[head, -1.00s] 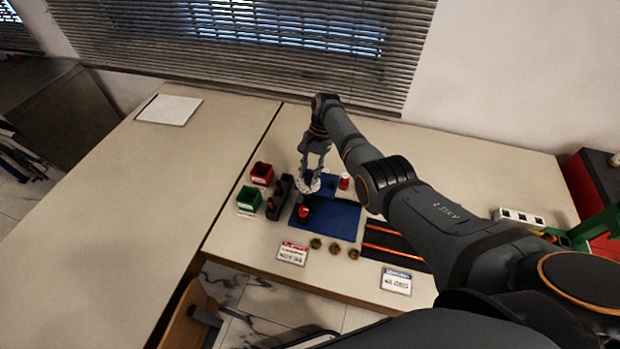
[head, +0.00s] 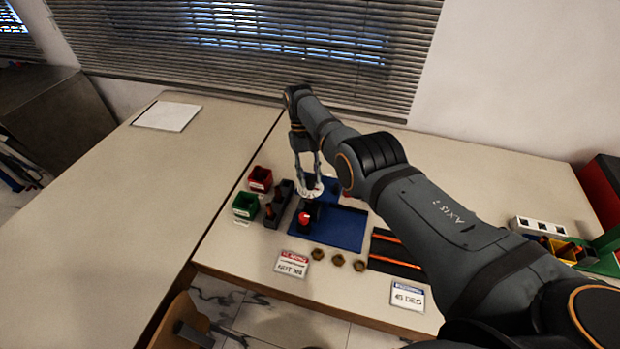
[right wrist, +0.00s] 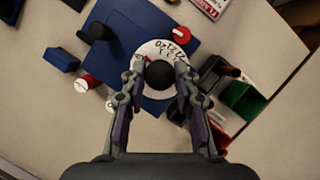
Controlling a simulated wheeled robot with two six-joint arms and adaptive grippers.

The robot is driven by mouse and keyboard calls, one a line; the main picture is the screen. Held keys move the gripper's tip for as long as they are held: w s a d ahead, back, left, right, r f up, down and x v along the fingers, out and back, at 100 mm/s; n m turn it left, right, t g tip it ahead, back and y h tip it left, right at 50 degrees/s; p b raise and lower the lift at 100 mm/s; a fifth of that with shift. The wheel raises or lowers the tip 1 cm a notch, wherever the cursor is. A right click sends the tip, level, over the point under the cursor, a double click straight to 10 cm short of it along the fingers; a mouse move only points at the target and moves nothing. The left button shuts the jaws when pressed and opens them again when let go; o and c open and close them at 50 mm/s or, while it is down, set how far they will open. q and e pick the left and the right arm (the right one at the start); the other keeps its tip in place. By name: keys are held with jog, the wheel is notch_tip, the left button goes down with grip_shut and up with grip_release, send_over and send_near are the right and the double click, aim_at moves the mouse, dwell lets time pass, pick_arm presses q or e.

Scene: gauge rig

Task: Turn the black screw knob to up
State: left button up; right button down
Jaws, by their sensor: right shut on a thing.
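The black screw knob (right wrist: 159,74) shows in the right wrist view as a round dark cap at the middle of a white dial (right wrist: 148,54) with black marks and numbers. My right gripper (right wrist: 160,77) is shut on the knob, one finger on each side. In the head view my right gripper (head: 309,183) comes down from above onto the white dial (head: 312,193), and its fingers hide the knob. Which way the knob points cannot be told. My left gripper is not in view.
A blue mat (head: 340,230) lies under the rig. A red knob (right wrist: 181,34) and a black post (right wrist: 97,30) stand close to the dial. Red (head: 260,178) and green (head: 246,204) bins are at the left. Several brass nuts (head: 338,260) lie in front. The left table is mostly clear.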

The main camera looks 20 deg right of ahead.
jog(key=shift+n+h, duration=0.4)
jog(key=shift+n, duration=0.6)
jog(key=c, duration=1)
grip_release()
